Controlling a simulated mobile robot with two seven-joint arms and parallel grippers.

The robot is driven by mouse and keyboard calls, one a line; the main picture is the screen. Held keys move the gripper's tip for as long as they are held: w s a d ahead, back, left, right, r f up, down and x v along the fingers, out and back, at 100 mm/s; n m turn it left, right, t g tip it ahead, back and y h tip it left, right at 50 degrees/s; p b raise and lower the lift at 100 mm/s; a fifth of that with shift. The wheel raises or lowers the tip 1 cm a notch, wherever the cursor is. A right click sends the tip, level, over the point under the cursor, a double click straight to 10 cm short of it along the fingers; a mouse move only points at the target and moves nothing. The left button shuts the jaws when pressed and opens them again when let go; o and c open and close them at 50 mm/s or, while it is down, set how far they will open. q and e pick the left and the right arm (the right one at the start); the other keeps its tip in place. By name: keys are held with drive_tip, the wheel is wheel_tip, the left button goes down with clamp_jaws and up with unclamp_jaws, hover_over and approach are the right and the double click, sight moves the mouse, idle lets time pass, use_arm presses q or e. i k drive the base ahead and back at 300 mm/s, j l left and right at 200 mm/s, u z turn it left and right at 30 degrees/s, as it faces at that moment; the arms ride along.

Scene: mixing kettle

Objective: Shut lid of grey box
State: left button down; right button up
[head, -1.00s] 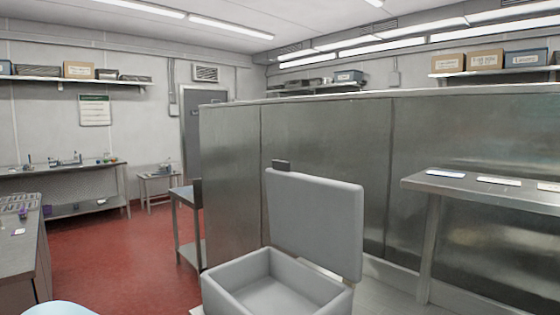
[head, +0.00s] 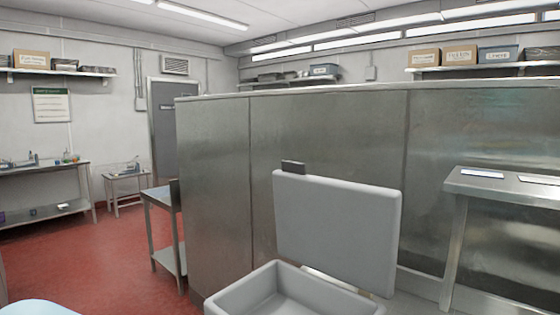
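The grey box (head: 232,297) stands at the bottom centre of the head view, with its near part cut off by the frame edge. Its lid (head: 338,230) stands open, raised nearly upright at the back right of the box. A small dark tab (head: 293,167) sits on the lid's top edge at its left corner. The visible inside of the box looks empty. Neither of my grippers is in view.
A tall metal partition (head: 215,190) stands behind the box. A metal table (head: 500,187) with flat cards is on the right. A small steel table (head: 160,197) stands left of the partition. Red floor (head: 110,260) is open at the left.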

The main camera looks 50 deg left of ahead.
sight(348, 232)
drive_tip(key=k+j, duration=0.1)
drive_tip(key=j, duration=0.8)
drive_tip(key=k+j, duration=0.15)
drive_tip(key=j, duration=0.75)
drive_tip(key=k, duration=0.05)
